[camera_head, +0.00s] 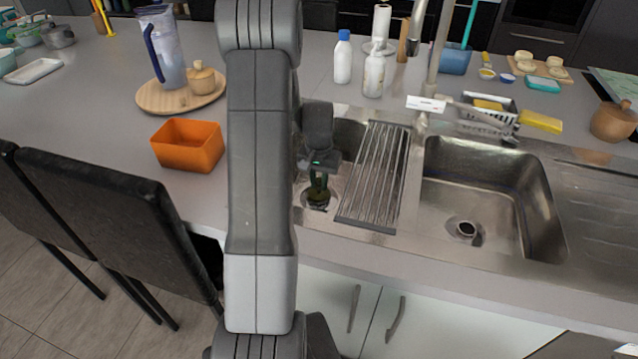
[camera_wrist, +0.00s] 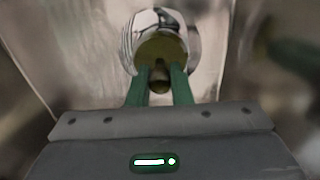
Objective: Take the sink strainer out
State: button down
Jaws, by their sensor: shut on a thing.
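In the head view my gripper (camera_head: 318,185) points down into the left sink basin (camera_head: 303,192), left of the metal roll-up rack. In the wrist view my gripper's green fingers (camera_wrist: 160,88) are closed around a small dark knob in the middle of the sink strainer (camera_wrist: 161,47). The strainer is round, with a shiny rim and a darker, yellowish centre. In the head view a pale round rim of the strainer (camera_head: 309,203) shows around the fingertips, low in the basin. I cannot tell whether it is seated in the drain or lifted. My arm hides part of this basin.
The roll-up rack (camera_head: 378,175) lies over the sink just right of my gripper. The right basin (camera_head: 485,185) is empty, with its own drain (camera_head: 465,229). The faucet (camera_head: 432,75) stands behind. An orange container (camera_head: 187,145) sits on the counter at left.

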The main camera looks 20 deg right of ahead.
jog(key=shift+r+p, duration=1.45)
jog(key=shift+r, duration=0.95)
